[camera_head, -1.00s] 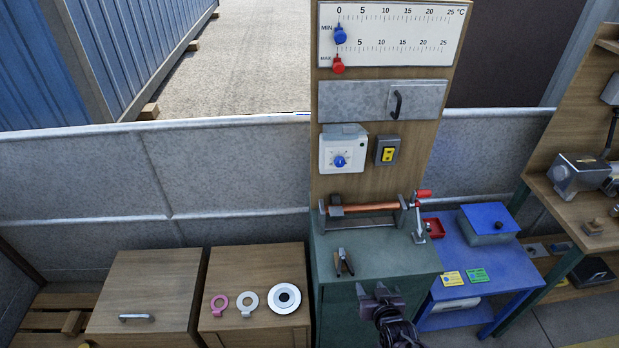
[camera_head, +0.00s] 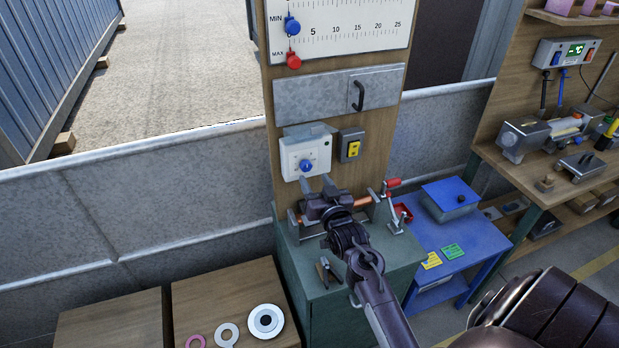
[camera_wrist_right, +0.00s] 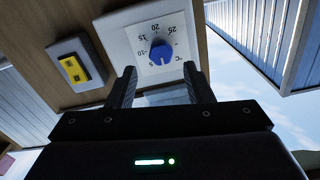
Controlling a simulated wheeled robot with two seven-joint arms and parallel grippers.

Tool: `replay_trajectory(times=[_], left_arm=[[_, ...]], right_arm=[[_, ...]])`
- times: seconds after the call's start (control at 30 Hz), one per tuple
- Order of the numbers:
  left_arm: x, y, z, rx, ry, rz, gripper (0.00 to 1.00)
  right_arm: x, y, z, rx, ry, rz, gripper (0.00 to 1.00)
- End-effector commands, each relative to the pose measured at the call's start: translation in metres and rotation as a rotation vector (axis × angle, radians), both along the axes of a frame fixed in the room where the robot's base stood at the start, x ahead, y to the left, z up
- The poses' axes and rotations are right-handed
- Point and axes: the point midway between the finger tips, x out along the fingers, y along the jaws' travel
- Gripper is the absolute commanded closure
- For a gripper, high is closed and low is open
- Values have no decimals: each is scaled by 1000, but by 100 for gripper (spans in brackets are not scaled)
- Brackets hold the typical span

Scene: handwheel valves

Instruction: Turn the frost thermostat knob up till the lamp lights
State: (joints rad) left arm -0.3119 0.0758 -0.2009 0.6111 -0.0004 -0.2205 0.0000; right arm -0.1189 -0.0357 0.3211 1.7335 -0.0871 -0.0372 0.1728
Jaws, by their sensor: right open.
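The frost thermostat is a white wall box (camera_head: 291,160) on the wooden panel, with a round blue knob (camera_head: 307,166). The wrist view shows the same box (camera_wrist_right: 178,18) and blue knob (camera_wrist_right: 162,53) with a numbered scale around it. I cannot make out a lit lamp on the box. My right gripper (camera_head: 315,182) is open just below and in front of the knob. In the wrist view its fingers (camera_wrist_right: 160,72) stand apart on either side of the line to the knob, with nothing between them. My left gripper is out of view.
A grey box with yellow buttons (camera_head: 351,145) is right of the thermostat. A grey door with a black handle (camera_head: 335,94) is above. Below my right gripper is a copper rod in a stand (camera_head: 361,201) with a red-handled crank (camera_head: 393,184) on a green cabinet (camera_head: 345,290).

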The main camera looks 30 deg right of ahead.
Motion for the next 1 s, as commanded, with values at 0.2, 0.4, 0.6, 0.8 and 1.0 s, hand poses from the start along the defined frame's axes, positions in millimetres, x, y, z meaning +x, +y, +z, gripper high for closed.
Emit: replay_trajectory(times=[0.2, 0.4, 0.6, 0.8, 1.0], left_arm=[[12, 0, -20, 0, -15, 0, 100], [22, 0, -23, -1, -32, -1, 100], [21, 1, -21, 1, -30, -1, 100], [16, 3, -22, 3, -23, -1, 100], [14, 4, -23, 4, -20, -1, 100]], right_arm=[[27, -6, -3, 0, -2, 0, 53], [40, -10, 0, -1, 1, 0, 53], [43, -10, 1, -1, 1, 0, 53], [43, -10, 0, 0, 1, 0, 55], [43, -10, 0, 0, 1, 0, 81]])
